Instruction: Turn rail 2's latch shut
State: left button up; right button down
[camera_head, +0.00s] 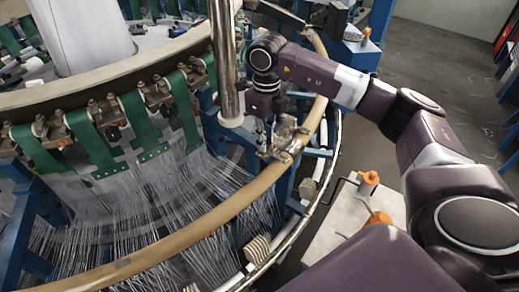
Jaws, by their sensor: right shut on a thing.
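A curved tan rail (205,226) sweeps around the loom from the lower left to the upper right. A small metal latch assembly (287,138) sits on it right of the picture's middle. No number on the rail can be read. My right gripper (264,138) points down at the latch from above, its arm coming in from the right. It is shut on the latch's small metal part, but the contact is small and partly hidden by the gripper. How far the latch is turned cannot be told. My left gripper is out of view.
A vertical metal pole (224,62) stands close left of my right gripper. Green straps (144,122) and fine white threads (190,190) fill the loom's inside. A pale platform with an orange-topped part (368,180) lies right of the rail. Grey floor (440,60) is clear at the upper right.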

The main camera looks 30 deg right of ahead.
jog(key=c, duration=2)
grip_release()
jog(key=shift+o, duration=0.2)
notch_tip(320, 180, up, 7)
jog(key=p, duration=0.4)
jog(key=shift+r+p, duration=0.15)
jog(key=shift+p, duration=0.2)
